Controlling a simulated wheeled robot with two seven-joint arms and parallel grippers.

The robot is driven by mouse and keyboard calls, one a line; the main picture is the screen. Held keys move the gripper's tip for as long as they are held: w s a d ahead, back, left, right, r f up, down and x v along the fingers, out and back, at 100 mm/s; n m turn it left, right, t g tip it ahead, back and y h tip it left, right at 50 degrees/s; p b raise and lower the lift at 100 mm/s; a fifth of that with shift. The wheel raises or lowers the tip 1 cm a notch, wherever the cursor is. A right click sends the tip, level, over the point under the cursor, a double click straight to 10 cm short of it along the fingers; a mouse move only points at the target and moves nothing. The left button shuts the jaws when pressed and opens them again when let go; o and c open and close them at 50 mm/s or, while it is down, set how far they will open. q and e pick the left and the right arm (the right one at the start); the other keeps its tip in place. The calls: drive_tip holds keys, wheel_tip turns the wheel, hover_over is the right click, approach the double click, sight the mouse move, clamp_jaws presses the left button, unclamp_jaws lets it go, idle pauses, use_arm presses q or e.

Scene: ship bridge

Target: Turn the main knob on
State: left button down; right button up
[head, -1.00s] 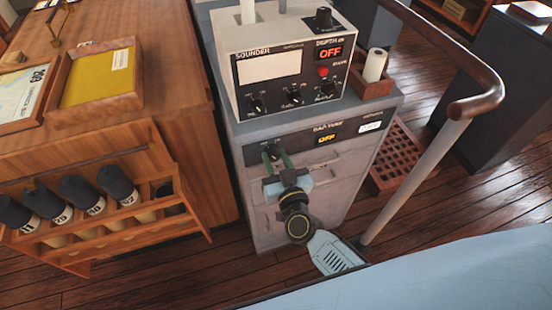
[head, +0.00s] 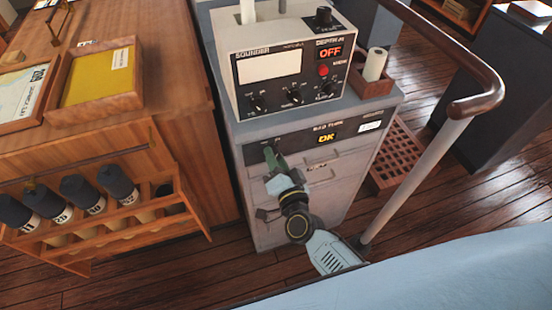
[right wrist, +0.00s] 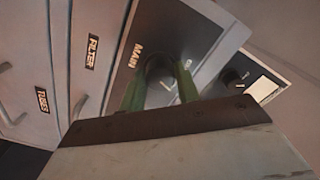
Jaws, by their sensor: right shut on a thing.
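In the head view the panel (head: 290,143) runs across the top of the grey cabinet front, and the knob is largely hidden by my fingers. My right gripper (head: 271,155) is shut on the knob, with one green finger on each side of it in the right wrist view (right wrist: 161,82). My left gripper is not in view.
The sounder box (head: 285,65) stands on the cabinet, its red display reading OFF. A handrail (head: 415,180) rises to the right. A wooden rack (head: 105,230) with several dark-capped rolls is at the left. Drawers labelled FILTER (right wrist: 92,52) and TUBES lie below the panel.

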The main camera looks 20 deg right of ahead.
drive_tip(key=shift+m, duration=0.8)
drive_tip(key=o, duration=1)
drive_tip(key=s, duration=1.3)
drive_tip(key=shift+s+d, duration=0.25)
drive_tip(key=shift+f, duration=0.1)
